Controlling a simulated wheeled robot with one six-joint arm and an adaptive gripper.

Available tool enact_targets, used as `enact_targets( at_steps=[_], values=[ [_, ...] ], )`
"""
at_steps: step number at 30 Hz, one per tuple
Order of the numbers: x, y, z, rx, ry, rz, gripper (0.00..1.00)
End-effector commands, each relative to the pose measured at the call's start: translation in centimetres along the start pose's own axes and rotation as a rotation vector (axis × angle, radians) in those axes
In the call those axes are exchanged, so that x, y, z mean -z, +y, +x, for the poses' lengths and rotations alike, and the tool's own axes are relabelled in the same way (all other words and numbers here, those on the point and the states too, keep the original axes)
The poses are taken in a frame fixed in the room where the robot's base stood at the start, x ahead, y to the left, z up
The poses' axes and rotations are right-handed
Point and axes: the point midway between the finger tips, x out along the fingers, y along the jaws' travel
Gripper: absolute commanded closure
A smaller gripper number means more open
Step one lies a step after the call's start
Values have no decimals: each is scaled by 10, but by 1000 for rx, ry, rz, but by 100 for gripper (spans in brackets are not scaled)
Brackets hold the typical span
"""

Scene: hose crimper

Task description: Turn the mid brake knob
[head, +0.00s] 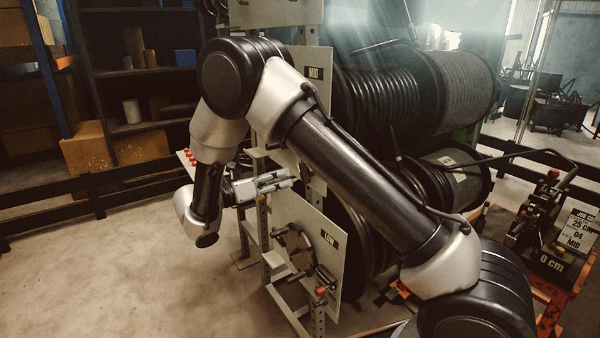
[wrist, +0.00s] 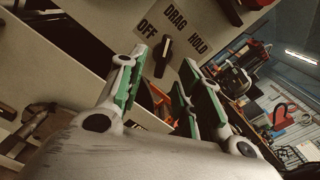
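The brake knob (wrist: 163,55) is a black bar handle on a pale panel in the wrist view, with OFF, DRAG and HOLD printed around it. Its upper, light-tipped end points roughly toward DRAG. My gripper (wrist: 165,60) is open, with a green-padded finger on either side of the knob in the picture. I cannot tell whether the fingertips reach it in depth. In the head view my gripper (head: 284,180) is beside the reel stand, below the plate marked MID (head: 316,75). My arm hides much of that plate, and the knob is not visible there.
A LOW plate (head: 318,262) with a handle and a red part is below my gripper. Large hose reels (head: 440,85) stand behind my arm. The crimper (head: 540,215) with its signs is at the right. Open floor (head: 110,270) lies at the left.

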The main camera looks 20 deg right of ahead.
Motion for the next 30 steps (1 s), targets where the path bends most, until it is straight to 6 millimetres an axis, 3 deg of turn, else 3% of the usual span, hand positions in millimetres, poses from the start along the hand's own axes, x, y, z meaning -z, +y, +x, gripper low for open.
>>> enact_targets(
  at_steps=[5,18,29,30],
  values=[
    [-2,-3,7,12,-5,-49,65],
    [-2,-4,72,12,-2,-48,65],
    [-2,-4,79,10,-3,-47,65],
    [-2,-4,79,10,-3,-47,72]
  ],
)
